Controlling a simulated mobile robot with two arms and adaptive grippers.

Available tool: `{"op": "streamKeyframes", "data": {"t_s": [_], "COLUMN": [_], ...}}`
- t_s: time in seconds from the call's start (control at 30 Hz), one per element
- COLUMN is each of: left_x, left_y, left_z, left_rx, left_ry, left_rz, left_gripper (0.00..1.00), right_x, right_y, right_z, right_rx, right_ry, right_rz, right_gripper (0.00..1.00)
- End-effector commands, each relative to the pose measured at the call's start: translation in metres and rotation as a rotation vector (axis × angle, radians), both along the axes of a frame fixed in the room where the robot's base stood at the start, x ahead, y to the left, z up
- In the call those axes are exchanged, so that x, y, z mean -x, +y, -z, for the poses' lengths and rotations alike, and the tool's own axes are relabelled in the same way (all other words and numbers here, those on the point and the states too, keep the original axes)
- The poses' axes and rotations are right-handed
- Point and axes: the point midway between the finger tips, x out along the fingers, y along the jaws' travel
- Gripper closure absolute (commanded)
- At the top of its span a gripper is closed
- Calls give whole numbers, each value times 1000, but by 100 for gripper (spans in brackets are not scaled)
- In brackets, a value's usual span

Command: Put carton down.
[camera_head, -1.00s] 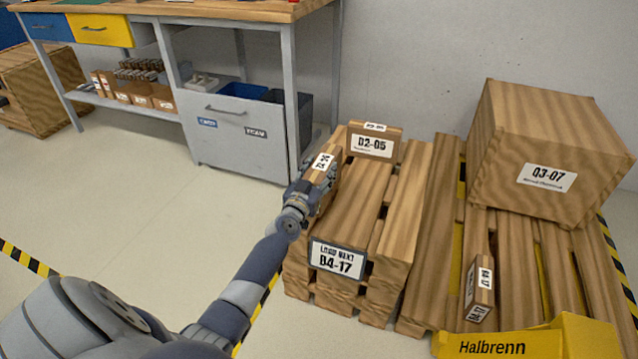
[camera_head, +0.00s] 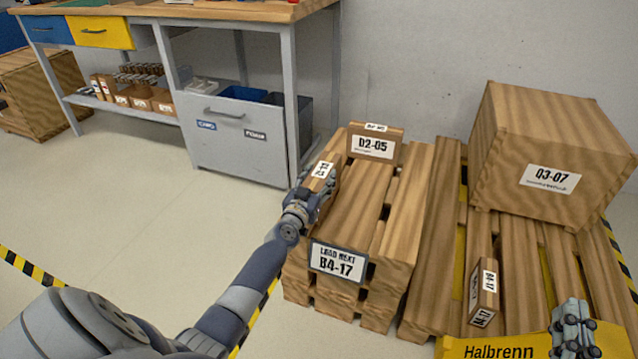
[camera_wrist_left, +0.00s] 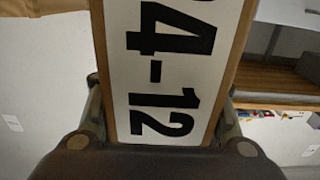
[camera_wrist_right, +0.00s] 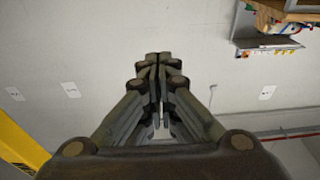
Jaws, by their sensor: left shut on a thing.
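My left gripper (camera_head: 310,205) is shut on a narrow brown carton (camera_head: 325,170) with a white label on top. The carton is at the left edge of the left wooden pallet (camera_head: 350,215), beside carton D2-05 (camera_head: 374,146). I cannot tell if it touches the pallet. In the left wrist view the carton (camera_wrist_left: 165,70) fills the space between the fingers, its label ending in "4-12". My right gripper (camera_head: 572,325) is at the lower right; in the right wrist view its fingers (camera_wrist_right: 158,58) are together and empty.
The left pallet bears a sign B4-17 (camera_head: 338,260). On the right pallet (camera_head: 520,260) stand a large box Q3-07 (camera_head: 545,150) and a small carton (camera_head: 483,285). A workbench (camera_head: 240,125) stands behind at left.

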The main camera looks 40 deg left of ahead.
Motion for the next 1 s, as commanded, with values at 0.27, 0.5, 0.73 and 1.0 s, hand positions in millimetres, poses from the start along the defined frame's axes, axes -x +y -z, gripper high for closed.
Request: {"op": "streamKeyframes", "data": {"t_s": [0.27, 0.5, 0.73, 1.0], "left_x": [-1, -1, 0, 0], "left_y": [1, 1, 0, 0], "left_z": [0, 0, 5, 5], "left_rx": [-2, -2, -1, 0], "left_ry": [-7, -7, 0, 0], "left_rz": [-2, -2, 0, 0], "left_gripper": [100, 100, 43, 32], "right_x": [2, 3, 4, 4], "right_y": [1, 1, 1, 1], "right_z": [-16, -16, -22, -21], "right_rx": [-21, -21, -29, -29], "right_ry": [-78, -80, -108, -106], "right_rz": [-4, -4, -6, -6], "right_gripper": [100, 100, 100, 100]}}
